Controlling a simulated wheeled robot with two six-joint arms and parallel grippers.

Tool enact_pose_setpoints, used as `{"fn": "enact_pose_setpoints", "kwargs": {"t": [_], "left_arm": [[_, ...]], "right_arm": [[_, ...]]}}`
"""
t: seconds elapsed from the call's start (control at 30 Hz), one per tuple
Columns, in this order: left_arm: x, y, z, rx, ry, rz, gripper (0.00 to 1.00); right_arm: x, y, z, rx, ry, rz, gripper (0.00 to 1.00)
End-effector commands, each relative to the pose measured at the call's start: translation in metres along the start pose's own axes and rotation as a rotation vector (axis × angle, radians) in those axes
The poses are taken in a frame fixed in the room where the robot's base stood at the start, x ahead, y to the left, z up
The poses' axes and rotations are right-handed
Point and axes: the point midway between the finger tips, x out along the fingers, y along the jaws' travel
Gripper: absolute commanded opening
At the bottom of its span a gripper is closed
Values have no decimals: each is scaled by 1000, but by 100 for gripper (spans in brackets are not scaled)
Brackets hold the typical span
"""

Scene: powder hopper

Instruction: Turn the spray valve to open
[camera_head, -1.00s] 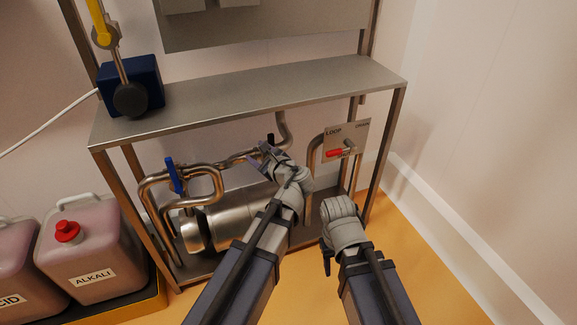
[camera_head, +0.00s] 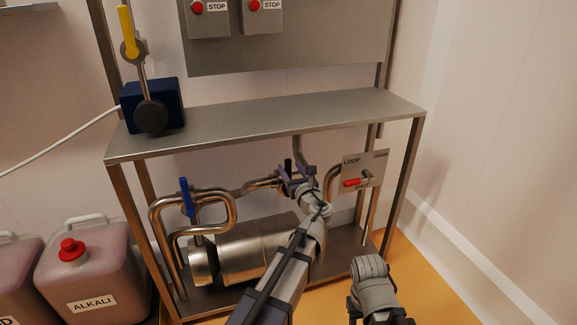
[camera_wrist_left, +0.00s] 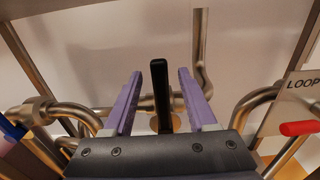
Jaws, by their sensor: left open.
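My left gripper (camera_head: 288,178) is at the pipework under the shelf. In the left wrist view its two purple fingers (camera_wrist_left: 161,100) are open. An upright black valve handle (camera_wrist_left: 160,80) stands between them with a gap on both sides. In the head view the gripper mostly hides this handle. No label is readable on it, so I cannot tell from a label that it is the spray valve. Of my right arm, only grey and dark links show at the lower right; its fingers are not visible.
A blue-handled valve (camera_head: 186,195) is on the pipes to the left. A steel cylinder (camera_head: 255,248) lies below. The steel shelf (camera_head: 270,120) is above. An ALKALI canister (camera_head: 90,270) stands left.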

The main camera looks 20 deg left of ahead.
Motion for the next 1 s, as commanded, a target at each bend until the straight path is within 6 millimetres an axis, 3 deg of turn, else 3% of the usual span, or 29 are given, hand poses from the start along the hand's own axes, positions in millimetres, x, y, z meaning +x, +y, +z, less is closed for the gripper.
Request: {"fn": "enact_pose_setpoints", "kwargs": {"t": [0.2,0.57,1.0], "left_arm": [[24,0,0,-1,0,1,57],[28,0,0,-1,0,0,57],[28,0,0,-1,1,0,10]], "right_arm": [[0,0,0,0,0,0,50],[0,0,0,0,0,0,50],[0,0,0,0,0,0,50]]}}
